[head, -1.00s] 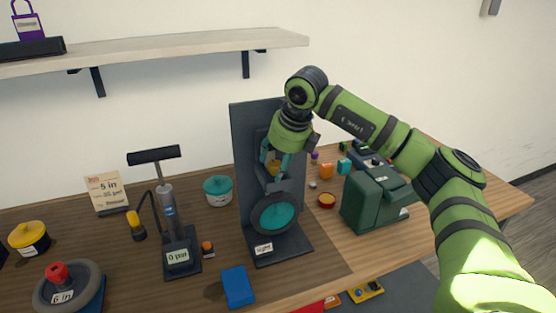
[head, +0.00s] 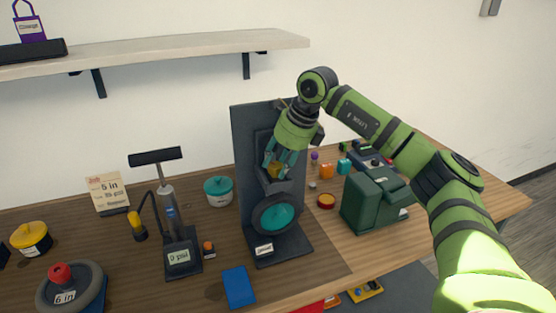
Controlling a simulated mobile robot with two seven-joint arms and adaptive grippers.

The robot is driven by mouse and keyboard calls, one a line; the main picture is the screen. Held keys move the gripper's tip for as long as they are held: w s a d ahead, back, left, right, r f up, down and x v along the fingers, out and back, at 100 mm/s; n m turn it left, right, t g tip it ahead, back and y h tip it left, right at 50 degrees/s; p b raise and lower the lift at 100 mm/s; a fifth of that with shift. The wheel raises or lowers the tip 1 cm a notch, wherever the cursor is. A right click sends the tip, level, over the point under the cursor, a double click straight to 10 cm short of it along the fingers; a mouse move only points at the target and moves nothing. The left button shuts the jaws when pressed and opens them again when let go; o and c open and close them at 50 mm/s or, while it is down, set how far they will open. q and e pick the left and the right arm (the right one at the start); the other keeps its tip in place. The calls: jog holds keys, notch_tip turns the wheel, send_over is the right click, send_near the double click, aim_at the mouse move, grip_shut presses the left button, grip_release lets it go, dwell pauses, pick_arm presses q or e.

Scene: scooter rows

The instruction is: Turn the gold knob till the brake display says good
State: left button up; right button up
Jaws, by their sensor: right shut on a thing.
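A dark upright stand (head: 251,133) on the table holds a wheel with a teal hub (head: 278,217). The gold knob (head: 274,171) sits on the stand above the wheel and is partly hidden by my fingers. My right gripper (head: 279,165) reaches down from above, shut on the gold knob. A small white brake display (head: 264,250) is on the stand's base; its word is too small to read surely. My left gripper is not in view.
A dark green machine (head: 376,200) stands close on the right. A shelf (head: 170,46) hangs above at left.

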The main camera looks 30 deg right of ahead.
jog(key=shift+s+f, duration=0.1)
jog(key=shift+f, duration=0.1)
jog(key=o, duration=1.1)
jog(key=shift+d, duration=0.2)
jog(key=shift+r, duration=0.1)
jog(key=v, duration=1.2)
